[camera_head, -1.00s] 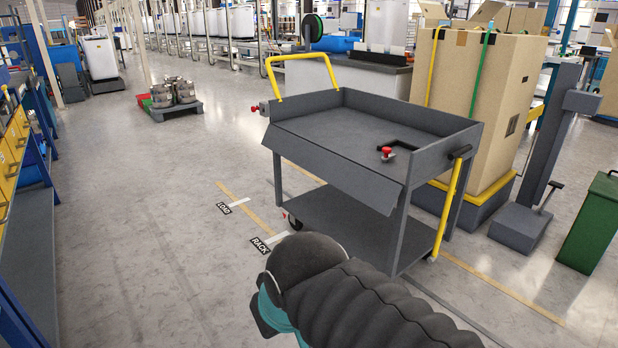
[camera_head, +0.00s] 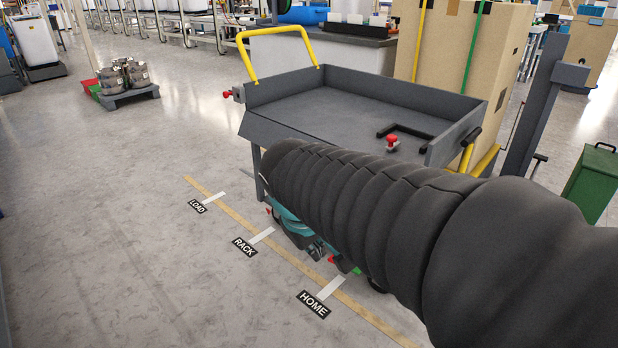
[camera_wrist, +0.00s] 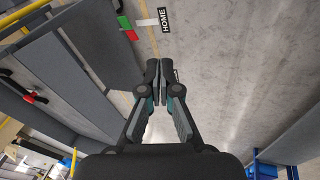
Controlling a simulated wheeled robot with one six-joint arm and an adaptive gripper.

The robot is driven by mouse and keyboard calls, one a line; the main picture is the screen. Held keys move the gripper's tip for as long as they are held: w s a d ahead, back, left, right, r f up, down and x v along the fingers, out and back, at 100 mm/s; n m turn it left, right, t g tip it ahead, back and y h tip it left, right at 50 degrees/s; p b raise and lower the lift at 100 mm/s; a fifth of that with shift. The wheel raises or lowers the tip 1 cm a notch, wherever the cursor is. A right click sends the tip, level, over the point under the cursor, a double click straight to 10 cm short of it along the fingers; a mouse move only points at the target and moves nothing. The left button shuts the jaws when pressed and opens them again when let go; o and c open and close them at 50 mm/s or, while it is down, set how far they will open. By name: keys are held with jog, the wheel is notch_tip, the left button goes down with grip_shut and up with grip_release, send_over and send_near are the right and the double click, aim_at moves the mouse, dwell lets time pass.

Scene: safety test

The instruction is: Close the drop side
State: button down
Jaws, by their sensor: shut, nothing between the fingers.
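The grey cart (camera_head: 345,100) stands in the middle of the head view, with raised walls on its other sides. Its drop side (camera_head: 256,127) hangs outward and down at a slant along the near edge; my arm covers much of it. A red-knobbed latch (camera_head: 232,93) is at the left corner, and another red knob (camera_head: 391,142) is near the right end. My gripper is mostly hidden behind my arm in the head view, low on the cart's near side. In the wrist view, my gripper (camera_wrist: 160,70) is shut and empty, over floor beside grey panels.
Floor labels LOAD (camera_head: 198,206), RACK (camera_head: 244,247) and HOME (camera_head: 313,304) lie along a yellow line. A tall cardboard box (camera_head: 460,60) stands behind the cart, and a green bin (camera_head: 592,185) is at right. A pallet with metal parts (camera_head: 126,88) is at back left. Open floor lies left.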

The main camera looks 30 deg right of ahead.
jog(key=w+d+f+n+g+h+b, duration=0.1)
jog(key=w+d+f+n+g+h, duration=0.2)
jog(key=w+d, duration=0.45)
jog(key=w+d+f+n+g+h+b, duration=0.1)
jog(key=w+d+f+n+g+h, duration=0.1)
jog(key=w+d+f+h, duration=0.5)
jog(key=w+d+f+n+t+h+b, duration=0.1)
jog(key=w+d+f+n+h, duration=0.25)
jog(key=w+f, duration=0.4)
jog(key=w+d+f+n+h, duration=0.25)
jog(key=w+d+f, duration=0.2)
jog(key=w, duration=0.55)
jog(key=w+a+f+n+t+h, duration=0.3)
jog(key=w+a+n+t+h, duration=0.15)
jog(key=w+n+t, duration=0.5)
jog(key=w+d+r, duration=0.2)
jog(key=d+r, duration=0.2)
jog(key=r, duration=0.4)
jog(key=shift+r+m+t+h, duration=0.15)
jog(key=shift+m+t+h, duration=0.2)
jog(key=shift+t, duration=0.1)
jog(key=shift+a, duration=0.2)
